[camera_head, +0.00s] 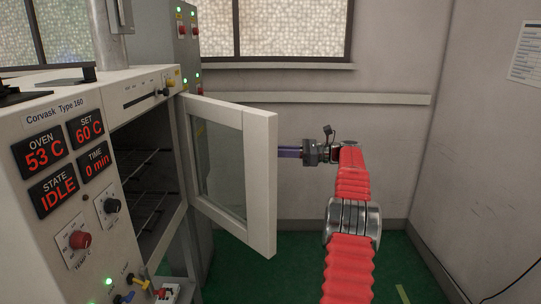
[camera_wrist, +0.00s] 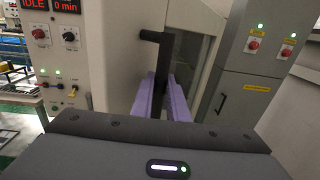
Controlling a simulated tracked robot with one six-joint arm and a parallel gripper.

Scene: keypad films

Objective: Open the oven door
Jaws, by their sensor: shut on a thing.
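The oven (camera_head: 60,115) stands at the left, with displays reading 53 C, 60 C, 0 min and IDLE. Its white-framed, windowed door (camera_head: 262,180) stands ajar, swung well out from the oven, so the dark cavity (camera_head: 140,170) with wire racks shows. My gripper (camera_head: 288,152) reaches the door's outer side from the right; its purple fingertips are partly hidden behind the door frame. In the wrist view, the purple fingers (camera_wrist: 166,98) are shut on the black door handle (camera_wrist: 160,60), one on each side. The door (camera_wrist: 122,55) is close behind the handle there.
A grey cabinet (camera_wrist: 245,85) with lights and red knobs stands beside the oven. Knobs and a yellow switch (camera_head: 138,281) sit on the oven front. A plain wall (camera_head: 390,60) bounds the right and back. Green floor (camera_head: 300,270) is free below the arm.

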